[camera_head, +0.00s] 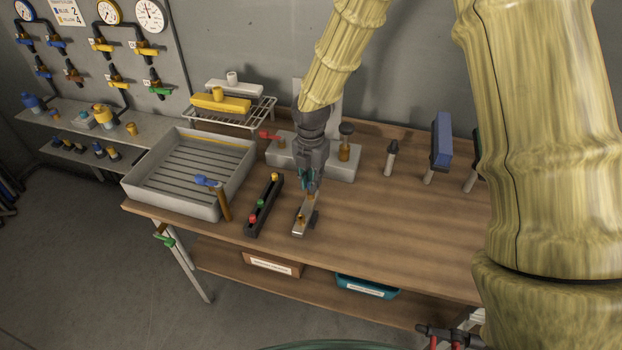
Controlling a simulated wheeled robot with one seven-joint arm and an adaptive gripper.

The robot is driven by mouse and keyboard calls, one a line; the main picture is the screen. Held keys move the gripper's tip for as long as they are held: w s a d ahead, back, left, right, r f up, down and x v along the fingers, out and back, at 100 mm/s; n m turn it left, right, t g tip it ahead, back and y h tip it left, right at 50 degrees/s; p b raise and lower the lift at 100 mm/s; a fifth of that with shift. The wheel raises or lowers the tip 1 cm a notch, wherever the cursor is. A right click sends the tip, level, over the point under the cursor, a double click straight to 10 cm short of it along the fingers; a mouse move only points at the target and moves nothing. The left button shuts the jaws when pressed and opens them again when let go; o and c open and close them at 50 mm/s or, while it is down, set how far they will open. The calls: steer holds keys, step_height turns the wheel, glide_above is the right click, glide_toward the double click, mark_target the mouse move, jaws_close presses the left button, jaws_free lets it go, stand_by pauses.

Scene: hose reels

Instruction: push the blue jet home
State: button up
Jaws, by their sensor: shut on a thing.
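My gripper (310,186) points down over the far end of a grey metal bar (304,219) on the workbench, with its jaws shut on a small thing. Only a blue-teal patch shows between the fingers; I take it as the blue jet, but its shape and tip are hidden. I cannot tell whether it touches or sits in the bar. A small brass part (300,218) shows on the bar. Left of it, a black rack (265,205) holds a yellow jet (275,177), a green jet (262,202) and a red jet (253,218).
A grey tray (172,208) with a blue-headed tool (211,183) at its edge stands at the left. Behind my gripper is a pale block (343,168) with a red lever. Upright holders with a blue block (442,142) stand to the right. The bench right of the bar is clear.

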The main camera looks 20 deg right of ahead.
steer(key=shift+f+b, duration=0.3)
steer(key=shift+f, duration=0.6)
steer(key=o, duration=0.8)
steer(key=shift+o, duration=0.2)
steer(key=shift+r, duration=0.1)
step_height(320, 180, up, 12)
stand_by(0.5)
